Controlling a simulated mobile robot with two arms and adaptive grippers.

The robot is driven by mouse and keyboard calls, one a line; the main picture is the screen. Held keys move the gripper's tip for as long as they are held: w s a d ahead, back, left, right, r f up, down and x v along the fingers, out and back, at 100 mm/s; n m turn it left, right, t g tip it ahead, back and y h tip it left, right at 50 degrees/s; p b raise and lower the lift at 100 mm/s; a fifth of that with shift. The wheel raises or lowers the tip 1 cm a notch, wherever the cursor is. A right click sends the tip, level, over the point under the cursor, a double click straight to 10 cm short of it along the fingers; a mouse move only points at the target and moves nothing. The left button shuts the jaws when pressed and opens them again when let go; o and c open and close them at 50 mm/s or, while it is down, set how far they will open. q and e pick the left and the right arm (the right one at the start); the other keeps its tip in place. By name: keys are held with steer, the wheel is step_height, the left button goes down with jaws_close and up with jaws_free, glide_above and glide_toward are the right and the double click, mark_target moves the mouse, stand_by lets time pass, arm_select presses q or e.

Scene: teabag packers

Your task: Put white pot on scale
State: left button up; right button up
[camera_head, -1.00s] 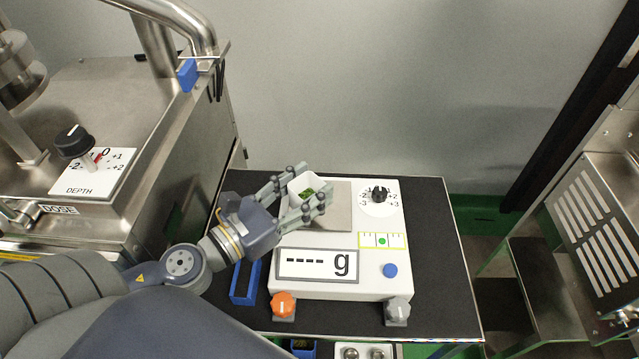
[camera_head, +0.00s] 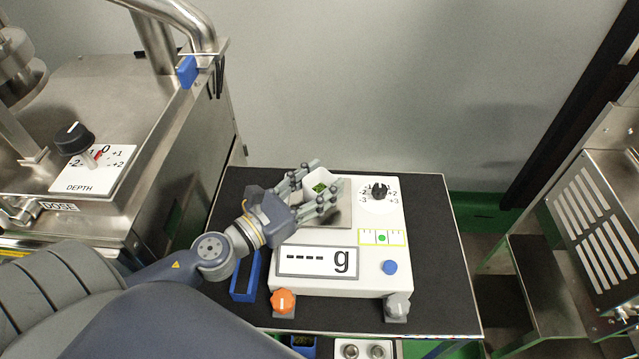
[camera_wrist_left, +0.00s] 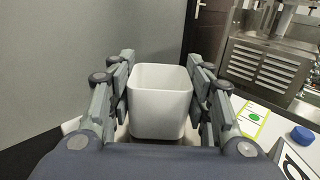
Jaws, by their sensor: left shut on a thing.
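In the left wrist view the white pot (camera_wrist_left: 160,103) stands upright between the fingers of the gripper (camera_wrist_left: 160,90). Whether its base touches the plate is hidden. The white scale (camera_head: 350,240) has a display reading "---- g", a black dial, a blue button, and an orange and a grey knob at its front. My right gripper is not in view.
The scale stands on a black table top (camera_head: 437,260). A blue tray (camera_head: 244,278) lies left of the scale. A steel machine (camera_head: 190,150) with a depth dial stands at the left, and another steel machine (camera_head: 590,200) at the right. The table right of the scale is clear.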

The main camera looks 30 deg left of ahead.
arm_select(q)
steer(key=shift+f, duration=0.15)
steer(key=o, duration=1)
steer(key=shift+r, duration=0.2)
steer(key=shift+s+a+f+b, duration=0.15)
steer(key=shift+s+f+b, duration=0.05)
steer(key=shift+s+b, duration=0.25)
steer(key=b+v, duration=0.5)
steer(key=v, duration=0.3)
steer(key=shift+s+f+b, duration=0.1)
steer(key=shift+s+b, duration=0.05)
steer(key=shift+b, duration=0.15)
steer(key=shift+s+a+r+p, duration=0.15)
steer(key=shift+r+p, duration=0.25)
steer(key=shift+v, duration=1.2)
